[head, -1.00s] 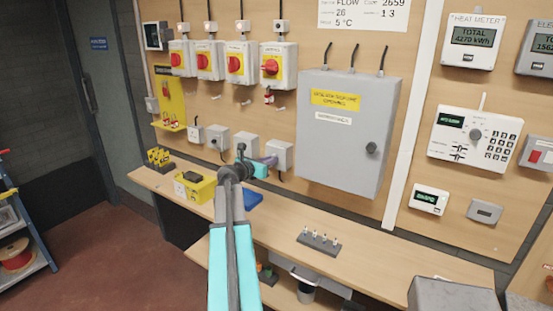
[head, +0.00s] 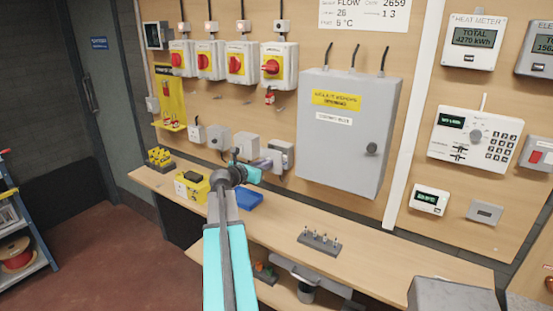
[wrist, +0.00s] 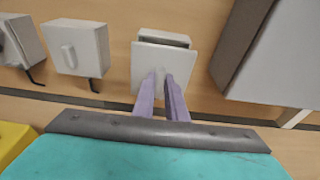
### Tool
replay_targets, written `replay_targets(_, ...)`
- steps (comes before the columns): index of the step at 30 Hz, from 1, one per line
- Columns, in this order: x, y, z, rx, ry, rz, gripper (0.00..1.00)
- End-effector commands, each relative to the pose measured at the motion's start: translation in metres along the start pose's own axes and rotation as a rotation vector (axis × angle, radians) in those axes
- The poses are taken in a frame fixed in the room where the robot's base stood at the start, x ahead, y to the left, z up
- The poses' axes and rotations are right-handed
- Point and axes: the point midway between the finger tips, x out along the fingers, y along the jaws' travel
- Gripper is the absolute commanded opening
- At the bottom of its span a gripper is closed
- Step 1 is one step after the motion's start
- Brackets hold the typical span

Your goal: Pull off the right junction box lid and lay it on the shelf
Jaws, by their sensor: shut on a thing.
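The right junction box (head: 284,148) is on the board left of the big grey cabinet; it also shows in the wrist view (wrist: 165,37) with a dark opening along its top. Its pale square lid (wrist: 147,60) stands off in front of it, slightly lower than the box. My gripper (wrist: 164,78) has its purple fingers shut on the lid's handle, which they mostly hide. In the head view my gripper (head: 266,162) is just in front of the box, above the wooden shelf (head: 220,221).
Other junction boxes (head: 245,146) with lids on stand to the left. On the shelf are a yellow box (head: 192,187), a blue tray (head: 250,200) and a grey block with small pegs (head: 319,242). The grey cabinet (head: 345,130) is close on the right. Bare shelf lies between tray and block.

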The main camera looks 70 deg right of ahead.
Motion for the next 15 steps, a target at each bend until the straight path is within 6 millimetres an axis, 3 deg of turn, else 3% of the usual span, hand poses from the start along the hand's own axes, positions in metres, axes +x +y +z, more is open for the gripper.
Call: replay_targets(15,-0.021,0.000,-0.004,0.000,0.000,0.002,0.00)
